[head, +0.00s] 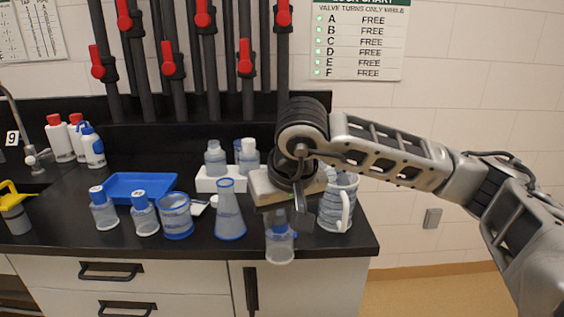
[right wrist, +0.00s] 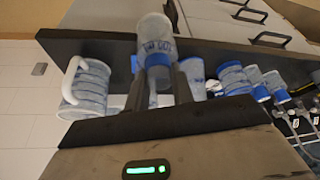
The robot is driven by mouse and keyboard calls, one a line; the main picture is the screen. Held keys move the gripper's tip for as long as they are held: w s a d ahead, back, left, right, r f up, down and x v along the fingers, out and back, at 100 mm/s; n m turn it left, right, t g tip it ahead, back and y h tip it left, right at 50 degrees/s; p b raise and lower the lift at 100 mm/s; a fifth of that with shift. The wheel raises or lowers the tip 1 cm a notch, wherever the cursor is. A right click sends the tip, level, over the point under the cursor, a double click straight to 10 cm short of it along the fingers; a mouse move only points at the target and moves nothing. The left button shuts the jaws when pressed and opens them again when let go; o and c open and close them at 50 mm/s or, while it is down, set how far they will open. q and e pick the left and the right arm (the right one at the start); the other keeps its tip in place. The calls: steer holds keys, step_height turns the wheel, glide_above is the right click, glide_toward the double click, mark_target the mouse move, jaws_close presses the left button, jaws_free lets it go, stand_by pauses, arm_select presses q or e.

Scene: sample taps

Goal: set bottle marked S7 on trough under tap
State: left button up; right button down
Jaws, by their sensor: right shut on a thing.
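My right gripper (head: 280,212) is over the front edge of the counter, shut on a clear bottle with a blue band (head: 280,246). The bottle hangs below the fingers, roughly upright. In the right wrist view the bottle (right wrist: 155,42) sits between the two fingers; its marking is too blurred to read, so I cannot tell whether it is S7. A metal tap (head: 31,157) stands at the far left by a dark sink, with a tag near it. I cannot make out a trough for certain. My left gripper is not in view.
A clear jug (head: 337,208) stands right of my gripper. A flask (head: 229,212), beaker (head: 175,216), small bottles (head: 145,215) and blue tray (head: 140,185) stand left. Behind, a white block (head: 207,184) stands by clear bottles. Pipes with red valves (head: 169,58) rise behind the counter (head: 190,255).

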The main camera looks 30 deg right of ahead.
steer(key=s+a+f, duration=0.2)
steer(key=s+f, duration=0.1)
steer(key=f, duration=0.4)
steer(key=s+a+f+n, duration=0.1)
steer(key=s+a+f, duration=0.1)
steer(key=f, duration=0.6)
steer(key=s+a+f+n+y, duration=0.1)
steer(key=s+a+f, duration=0.2)
steer(key=f, duration=0.5)
steer(key=shift+s+a+f, duration=0.15)
steer(key=shift+s+a, duration=0.05)
steer(key=shift+s, duration=0.15)
